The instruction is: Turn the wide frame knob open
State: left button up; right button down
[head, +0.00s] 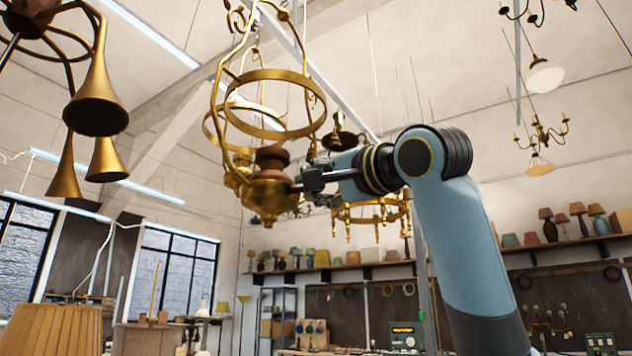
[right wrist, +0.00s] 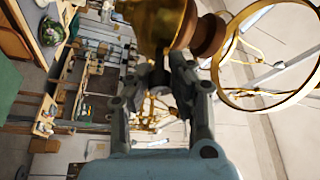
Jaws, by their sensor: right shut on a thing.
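The wide brass lamp frame hangs in the upper middle of the head view, with a wide ring (head: 268,74) and a rounded brass body (head: 268,194) under a copper-brown collar (head: 271,157). The body (right wrist: 158,18) and ring (right wrist: 222,68) also show in the right wrist view. My right gripper (head: 303,184) comes from the right to the side of the body. Its fingers (right wrist: 168,68) are shut on the wide frame knob, which is mostly hidden between them. I cannot tell how far the knob is turned. My left gripper is not in view.
Brass horn-shaped lamp shades (head: 96,100) hang at the upper left. A second brass chandelier (head: 372,212) hangs beyond my right wrist. A pleated lampshade (head: 52,330) stands at the lower left. Shelves with several lamps line the back wall.

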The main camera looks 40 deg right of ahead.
jog(key=shift+m, duration=0.6)
jog(key=c, duration=1.1)
grip_release()
jog(key=shift+g, duration=0.3)
jog(key=shift+r, duration=0.1)
